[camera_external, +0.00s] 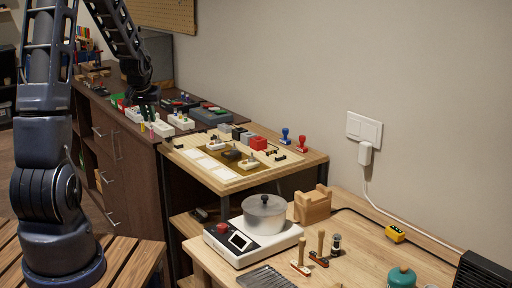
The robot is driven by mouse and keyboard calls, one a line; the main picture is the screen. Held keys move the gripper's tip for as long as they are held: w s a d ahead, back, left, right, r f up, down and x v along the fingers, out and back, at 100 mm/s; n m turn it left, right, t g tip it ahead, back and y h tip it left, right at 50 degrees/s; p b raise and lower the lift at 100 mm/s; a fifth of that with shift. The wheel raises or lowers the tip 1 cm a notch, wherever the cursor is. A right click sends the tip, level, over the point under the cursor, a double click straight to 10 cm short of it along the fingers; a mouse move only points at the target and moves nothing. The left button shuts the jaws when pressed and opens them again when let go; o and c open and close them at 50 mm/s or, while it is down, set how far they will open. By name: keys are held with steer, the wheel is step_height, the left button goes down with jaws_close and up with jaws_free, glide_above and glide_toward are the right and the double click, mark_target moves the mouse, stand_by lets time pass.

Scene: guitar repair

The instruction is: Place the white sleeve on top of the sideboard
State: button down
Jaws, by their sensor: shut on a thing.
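The sideboard (130,165) is the dark brown cabinet along the wall at the left, with drawers and bar handles. My arm reaches down from the top left, and my gripper (146,108) is low over the near half of the sideboard top. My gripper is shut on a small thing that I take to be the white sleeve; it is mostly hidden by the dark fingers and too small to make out. Small white blocks (181,121) with tools in them stand on the top just to the right of and in front of my gripper.
Dark trays (211,115) and small items crowd the sideboard top. A light wooden table (226,184) with blocks and stamps adjoins it. In front, a workbench carries a hot plate (252,246) with a pot (264,214). A wall (280,70) bounds the back.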

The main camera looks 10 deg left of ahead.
step_height(320, 180, up, 3)
steer(key=shift+r, duration=0.15)
steer(key=w+d+m+h, duration=0.1)
steer(key=w+d+m, duration=0.15)
steer(key=d, duration=1.45)
steer(key=m+g+h, duration=0.2)
steer(key=m+h, duration=0.1)
steer(key=m, duration=0.6)
glide_above(367, 244)
steer(key=a, duration=0.1)
steer(key=f, duration=2)
steer(key=shift+s+a+f, duration=0.1)
steer(key=shift+s+f, duration=0.15)
steer(key=shift+s, duration=0.05)
steer(key=shift+f, duration=2.45)
steer(key=shift+f, duration=0.1)
